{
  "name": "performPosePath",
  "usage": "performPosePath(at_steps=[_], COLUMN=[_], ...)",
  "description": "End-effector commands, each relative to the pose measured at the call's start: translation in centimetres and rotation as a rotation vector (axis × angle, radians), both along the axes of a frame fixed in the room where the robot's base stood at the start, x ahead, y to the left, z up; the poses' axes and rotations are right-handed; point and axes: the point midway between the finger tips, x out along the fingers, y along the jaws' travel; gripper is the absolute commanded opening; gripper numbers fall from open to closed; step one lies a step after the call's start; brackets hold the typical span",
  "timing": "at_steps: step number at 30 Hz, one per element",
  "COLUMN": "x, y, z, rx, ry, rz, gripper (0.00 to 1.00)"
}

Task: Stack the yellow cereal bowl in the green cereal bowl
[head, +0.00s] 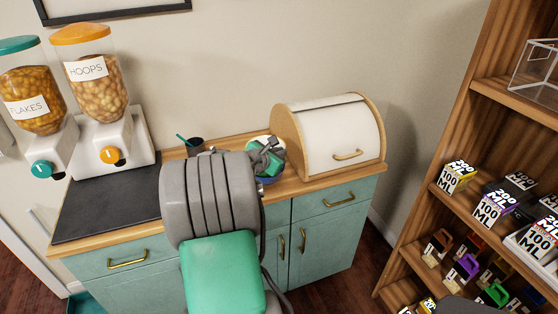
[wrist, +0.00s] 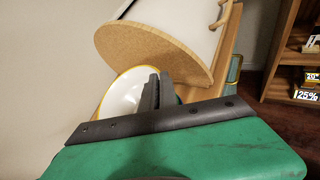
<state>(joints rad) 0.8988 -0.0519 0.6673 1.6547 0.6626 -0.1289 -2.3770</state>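The yellow cereal bowl shows in the wrist view (wrist: 122,94) as a white inside with a yellow rim. My gripper (wrist: 160,88) has its two dark fingers close together at the bowl's right rim, seemingly pinching it. In the head view my gripper (head: 268,156) is over the counter, just left of the bread box. It hides most of the bowl there; only a pale edge (head: 257,142) shows behind it. A blue bowl (head: 270,180) shows partly below the gripper. I cannot make out the green cereal bowl apart from my green gripper parts.
A white and wood bread box (head: 340,138) stands close to the right of my gripper. A dark cup with a teal stick (head: 195,146) stands to the left. Cereal dispensers (head: 95,80) and a black mat (head: 105,208) are farther left. A wooden shelf (head: 455,130) stands at right.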

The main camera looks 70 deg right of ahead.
Motion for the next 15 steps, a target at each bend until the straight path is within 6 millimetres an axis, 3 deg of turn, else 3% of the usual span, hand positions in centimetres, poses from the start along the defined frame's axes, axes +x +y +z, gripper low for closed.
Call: performPosePath(at_steps=[4,13,15], x=[0.0,0.0,0.0], y=[0.1,0.1,0.2], z=[-2.5,-3.0,-3.0], rx=[0.003,0.000,0.002], ry=[0.004,0.001,0.002], rz=[0.000,0.000,-0.001], gripper=[0.00,0.00,0.09])
